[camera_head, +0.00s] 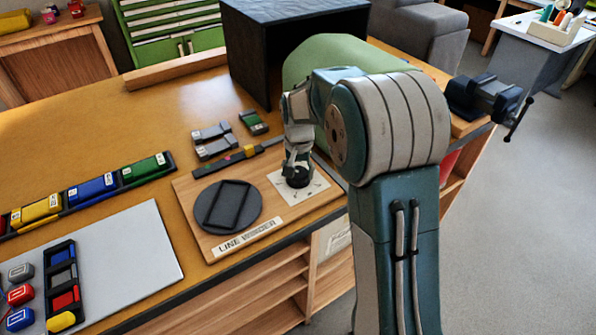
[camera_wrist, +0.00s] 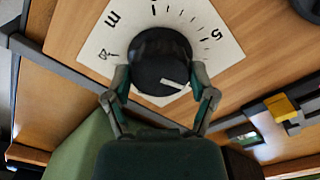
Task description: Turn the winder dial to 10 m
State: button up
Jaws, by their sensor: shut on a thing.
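The winder dial (camera_wrist: 160,55) is a round black knob with a white pointer line on top. In the wrist view the line points to the lower right, away from the legible "5". The dial stands on a white scale plate (camera_wrist: 215,50) with black figures; some are unclear and part is hidden by my gripper. My gripper (camera_wrist: 161,78) is shut on the dial, one finger on each side. In the head view my gripper (camera_head: 297,168) comes down from above on the dial (camera_head: 297,180), on the wooden board (camera_head: 195,184) labelled "LINE WINDER".
A black disc (camera_head: 228,205) with a raised rectangular frame is left of the dial. A dark bar with a yellow slider (camera_head: 249,151) runs behind it. Grey blocks (camera_head: 212,140) lie beyond. A black box (camera_head: 290,40) stands at the back, and a vise (camera_head: 485,97) at the right.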

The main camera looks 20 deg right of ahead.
aim_at(297, 173)
jog(key=shift+s+f+m, duration=0.1)
jog(key=shift+f+m, duration=0.05)
jog(key=shift+m, duration=1.45)
jog(key=shift+a, duration=0.1)
jog(key=o, duration=1)
jog(key=shift+o, duration=0.2)
jog(key=shift+r, duration=0.35)
notch_tip(297, 173, up, 11)
jog(key=shift+r, duration=0.15)
